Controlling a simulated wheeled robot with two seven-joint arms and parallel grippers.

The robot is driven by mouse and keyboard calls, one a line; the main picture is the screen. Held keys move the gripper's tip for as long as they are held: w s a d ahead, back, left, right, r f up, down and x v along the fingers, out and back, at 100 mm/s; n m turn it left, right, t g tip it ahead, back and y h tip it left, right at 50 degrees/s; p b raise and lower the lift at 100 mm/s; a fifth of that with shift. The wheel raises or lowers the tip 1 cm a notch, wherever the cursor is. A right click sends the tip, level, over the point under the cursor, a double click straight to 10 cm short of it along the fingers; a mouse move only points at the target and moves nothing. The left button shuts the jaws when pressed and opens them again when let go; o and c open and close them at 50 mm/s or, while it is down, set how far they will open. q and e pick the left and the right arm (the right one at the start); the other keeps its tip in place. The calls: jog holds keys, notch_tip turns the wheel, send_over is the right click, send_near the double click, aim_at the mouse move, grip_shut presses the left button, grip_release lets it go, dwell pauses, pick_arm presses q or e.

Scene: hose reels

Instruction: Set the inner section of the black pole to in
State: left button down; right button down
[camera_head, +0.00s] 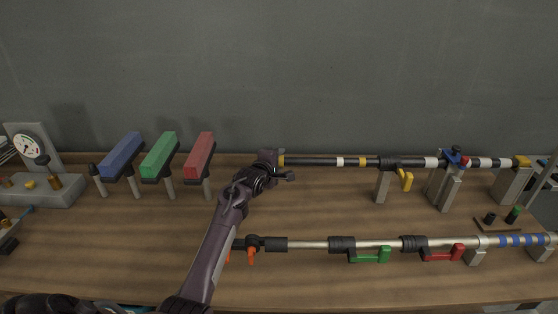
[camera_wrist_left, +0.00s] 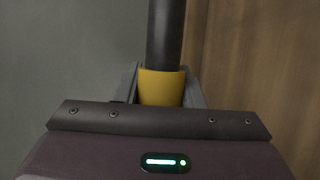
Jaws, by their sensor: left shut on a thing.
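The black pole (camera_head: 315,161) lies level along the back of the table on grey stands. Its thin inner section sticks out to the left of a black clamp (camera_head: 390,162) with a yellow lever (camera_head: 406,180) hanging down. A white band (camera_head: 340,162) and a yellow band (camera_head: 362,162) show on the inner section, left of the clamp. My left gripper (camera_head: 279,168) is at the pole's left end. In the left wrist view its fingers are shut around the yellow end cap (camera_wrist_left: 162,88), with the black pole (camera_wrist_left: 165,35) running away from it. My right gripper is not seen.
A silver pole (camera_head: 310,244) with green (camera_head: 370,256) and red (camera_head: 443,253) levers lies in front. A blue clamp (camera_head: 455,158) sits further right on the black pole. Blue (camera_head: 121,156), green (camera_head: 160,154) and red (camera_head: 199,155) blocks on posts stand left of my gripper.

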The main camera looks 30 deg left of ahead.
aim_at(339, 164)
pick_arm(q)
jog(key=shift+w+d, duration=0.15)
jog(key=shift+d, duration=0.1)
jog(key=w+d+b, duration=0.1)
jog(key=w+d, duration=0.2)
jog(key=d, duration=0.2)
jog(key=w+d+b, duration=0.2)
jog(key=w+d, duration=0.1)
jog(key=d, duration=0.2)
jog(key=w+d+b, duration=0.2)
jog(key=w+d, duration=0.1)
jog(key=d, duration=0.2)
jog(key=shift+w+d+f, duration=0.1)
jog(key=shift+w+d, duration=0.3)
jog(key=shift+d, duration=0.2)
jog(key=c, duration=0.9)
grip_release()
jog(key=shift+w+d, duration=0.1)
jog(key=shift+c, duration=0.2)
jog(key=shift+s, duration=0.45)
jog(key=shift+b+v, duration=0.65)
jog(key=shift+v, duration=2.9)
